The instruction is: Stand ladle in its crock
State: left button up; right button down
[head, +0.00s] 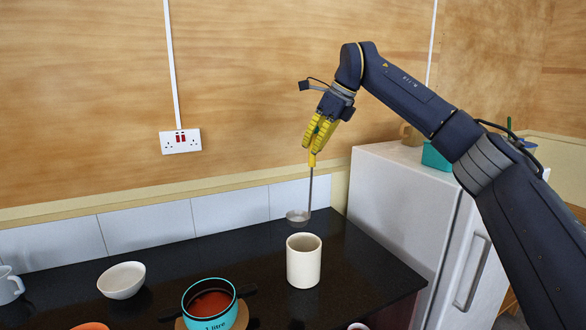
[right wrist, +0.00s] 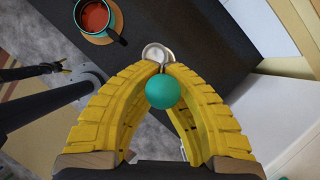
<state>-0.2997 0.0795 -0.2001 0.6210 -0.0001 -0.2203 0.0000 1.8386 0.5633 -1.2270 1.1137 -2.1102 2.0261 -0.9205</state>
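My right gripper (head: 314,160) is shut on the handle of the ladle (head: 310,190), high over the dark counter. The ladle hangs nearly upright with its metal bowl (head: 298,217) at the bottom. The cream crock (head: 303,266) stands upright on the counter. In the head view the ladle bowl shows just above the crock's rim, apart from it. In the right wrist view the yellow fingers meet around the handle, below a teal knob (right wrist: 163,91), with the ladle bowl (right wrist: 156,52) beyond; I cannot make out the crock there. My left gripper (right wrist: 65,67) seems to show small at the left.
A teal pot (head: 211,304) of red liquid stands on a wooden board left of the crock. A white bowl (head: 121,280) and a white mug (head: 9,286) are farther left. A white fridge (head: 400,205) stands at the right. Counter around the crock's back is clear.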

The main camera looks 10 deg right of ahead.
notch_tip(320, 180, down, 14)
jog(key=d, duration=0.1)
jog(key=shift+w+d+f+m, duration=0.15)
jog(key=shift+w+f+m, duration=0.1)
jog(key=shift+w+m, duration=0.15)
dwell(1.6)
jog(key=shift+f, duration=0.1)
dwell(0.4)
jog(key=c, duration=1.5)
grip_release()
jog(key=shift+s, duration=0.1)
jog(key=v, duration=1.2)
jog(key=shift+s+a, duration=0.15)
jog(key=shift+a, duration=0.05)
